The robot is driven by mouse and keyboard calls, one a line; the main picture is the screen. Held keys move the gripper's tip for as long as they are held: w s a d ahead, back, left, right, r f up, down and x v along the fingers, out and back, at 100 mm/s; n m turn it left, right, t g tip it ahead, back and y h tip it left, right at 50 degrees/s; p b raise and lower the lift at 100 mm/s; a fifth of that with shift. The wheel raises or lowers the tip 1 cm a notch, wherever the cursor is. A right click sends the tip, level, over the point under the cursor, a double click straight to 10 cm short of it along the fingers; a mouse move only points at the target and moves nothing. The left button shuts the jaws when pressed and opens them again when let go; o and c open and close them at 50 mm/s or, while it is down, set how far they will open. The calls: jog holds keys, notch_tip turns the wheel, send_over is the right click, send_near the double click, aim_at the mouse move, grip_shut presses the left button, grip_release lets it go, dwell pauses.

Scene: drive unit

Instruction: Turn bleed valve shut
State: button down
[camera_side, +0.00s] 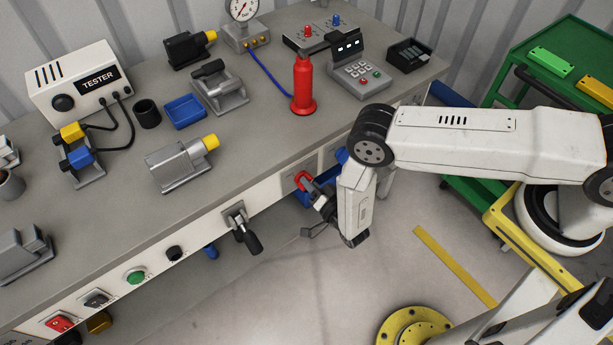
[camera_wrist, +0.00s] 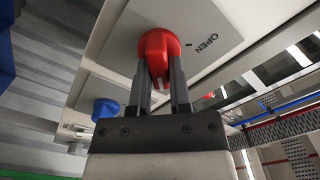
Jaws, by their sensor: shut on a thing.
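The red valve handle (camera_wrist: 158,48) is on a light grey plate (camera_wrist: 203,25) marked "OPEN" in the wrist view. My gripper (camera_wrist: 160,75) has one dark finger on each side of the handle's lower part and is shut on it. In the side view the red handle (camera_side: 301,180) shows at the bench's front panel, with my gripper (camera_side: 309,191) reaching it from the lower right. The fingers partly hide the handle, and the wrist view does not show the whole label area.
A blue knob (camera_wrist: 105,108) is beside the red handle in the wrist view. On the bench front, a black lever (camera_side: 245,236) and a green button (camera_side: 136,277) stick out to the left. A red bottle (camera_side: 303,85) stands on the bench above. Open floor lies below my gripper.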

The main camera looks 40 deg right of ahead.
dwell(0.4)
jog(key=c, duration=0.6)
grip_release()
jog(key=shift+o, duration=0.2)
jog(key=s, duration=0.8)
jog(key=shift+w, duration=0.1)
